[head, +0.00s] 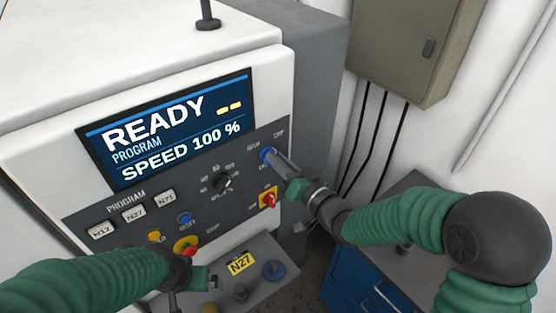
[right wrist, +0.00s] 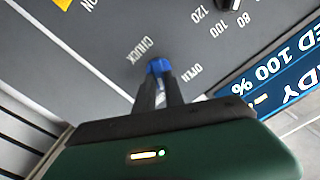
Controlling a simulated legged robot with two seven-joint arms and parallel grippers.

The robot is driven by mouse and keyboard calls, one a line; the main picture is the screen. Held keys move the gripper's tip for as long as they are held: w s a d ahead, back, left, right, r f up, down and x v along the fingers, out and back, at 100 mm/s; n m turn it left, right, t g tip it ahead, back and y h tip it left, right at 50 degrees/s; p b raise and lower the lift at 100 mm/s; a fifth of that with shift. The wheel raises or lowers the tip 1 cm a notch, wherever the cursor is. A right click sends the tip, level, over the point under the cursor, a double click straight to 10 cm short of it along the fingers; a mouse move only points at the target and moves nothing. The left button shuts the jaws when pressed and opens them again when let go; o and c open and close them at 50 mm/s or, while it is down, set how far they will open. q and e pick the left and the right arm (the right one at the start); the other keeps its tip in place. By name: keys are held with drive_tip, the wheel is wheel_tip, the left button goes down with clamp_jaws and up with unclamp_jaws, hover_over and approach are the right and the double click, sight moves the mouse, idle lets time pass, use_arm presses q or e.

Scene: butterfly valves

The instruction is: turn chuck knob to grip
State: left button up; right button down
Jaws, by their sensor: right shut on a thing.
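The chuck knob is a small blue knob (head: 264,153) at the upper right of the machine's grey control panel. It also shows in the right wrist view (right wrist: 158,65), between the labels CHUCK and OPEN. My right gripper (head: 270,158) is shut on it, and its two dark fingers (right wrist: 158,82) lie on either side of the knob. The fingers hide most of the knob, so I cannot tell its setting. My left gripper (head: 190,280) is low in front of the panel, apart from the chuck knob; its fingertips are not clear.
The screen (head: 175,130) reads READY and SPEED 100 %. A black speed dial (head: 222,183) and a red switch on a yellow plate (head: 269,199) sit near the chuck knob. Program buttons (head: 134,213) line the left. A blue drawer cabinet (head: 355,290) stands at right.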

drive_tip(key=c, duration=1.7)
unclamp_jaws()
drive_tip(key=shift+w, duration=0.1)
drive_tip(key=shift+o, duration=1.3)
drive_tip(key=shift+w, duration=0.1)
drive_tip(key=b+v, duration=1.2)
drive_tip(key=v, duration=0.5)
drive_tip(key=shift+w+d+f, duration=0.1)
drive_tip(key=shift+w, duration=0.1)
